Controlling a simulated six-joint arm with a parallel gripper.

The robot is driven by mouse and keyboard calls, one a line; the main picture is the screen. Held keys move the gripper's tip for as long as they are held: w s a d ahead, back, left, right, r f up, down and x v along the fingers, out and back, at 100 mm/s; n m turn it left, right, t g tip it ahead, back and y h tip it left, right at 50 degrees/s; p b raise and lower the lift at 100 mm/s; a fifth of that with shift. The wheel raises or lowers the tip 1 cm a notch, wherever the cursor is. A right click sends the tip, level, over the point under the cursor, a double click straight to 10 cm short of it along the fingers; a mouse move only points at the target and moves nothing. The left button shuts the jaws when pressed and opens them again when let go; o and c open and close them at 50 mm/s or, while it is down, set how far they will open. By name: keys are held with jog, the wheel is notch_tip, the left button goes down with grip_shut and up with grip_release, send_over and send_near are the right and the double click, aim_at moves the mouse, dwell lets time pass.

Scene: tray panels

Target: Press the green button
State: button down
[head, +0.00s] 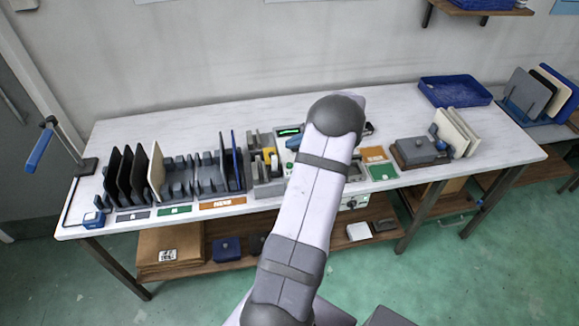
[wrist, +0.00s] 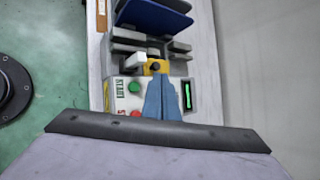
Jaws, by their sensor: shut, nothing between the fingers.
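The green button (wrist: 135,87) is a round cap on a pale control box, beside a green label reading START (wrist: 120,88). It shows in the wrist view just left of my fingers. A red button (wrist: 135,114) sits below it in that picture. My gripper (wrist: 160,78) has blue fingers, shut and empty, over the box between the green button and a small lit display (wrist: 188,95). The fingers appear beside the button, not over it; height above the box is unclear.
A yellow part (wrist: 156,66) with a dark knob is close to my fingertips. In the head view, a rack (head: 178,180) with upright dark panels stands left on the white table (head: 200,119). A grey box (head: 417,151) and a blue tray (head: 455,91) are right.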

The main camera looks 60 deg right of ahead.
aim_at(290, 165)
jog(key=shift+f+b, duration=1.95)
jog(key=shift+f, duration=1.15)
